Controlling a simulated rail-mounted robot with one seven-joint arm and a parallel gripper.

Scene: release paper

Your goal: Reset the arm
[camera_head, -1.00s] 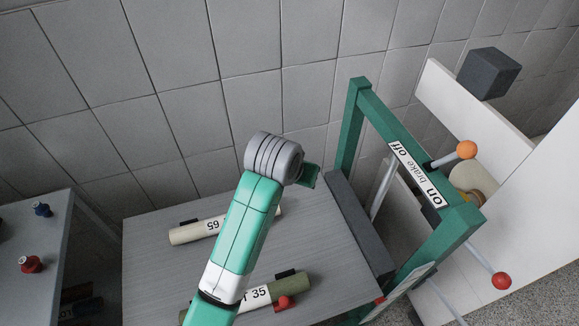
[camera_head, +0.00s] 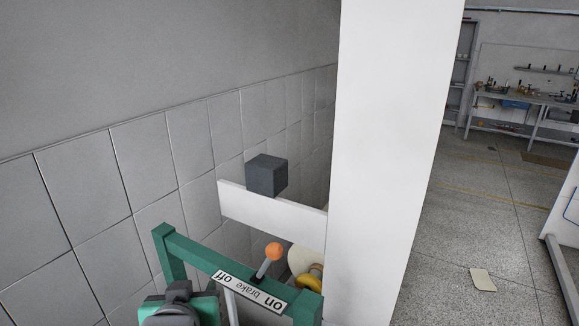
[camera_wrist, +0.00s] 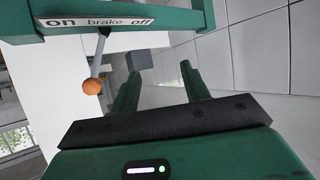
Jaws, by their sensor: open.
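My gripper (camera_wrist: 160,70) is open and empty in the wrist view, its two green fingers apart. Past the fingers, the green frame (camera_wrist: 195,20) carries a label reading on, brake, off. The brake lever with an orange knob (camera_wrist: 92,86) hangs below the label in that view, left of the fingers and apart from them. In the head view the green frame (camera_head: 200,255) is at the bottom, with the orange knob (camera_head: 274,251) above its label. Part of my arm shows at the bottom left there; the fingers cannot be made out.
A white panel (camera_head: 395,150) stands tall right of the frame. A dark cube (camera_head: 266,175) sits at a white board (camera_head: 270,215) against the tiled wall. A pale roll with a yellow part (camera_head: 310,280) is beside the lever.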

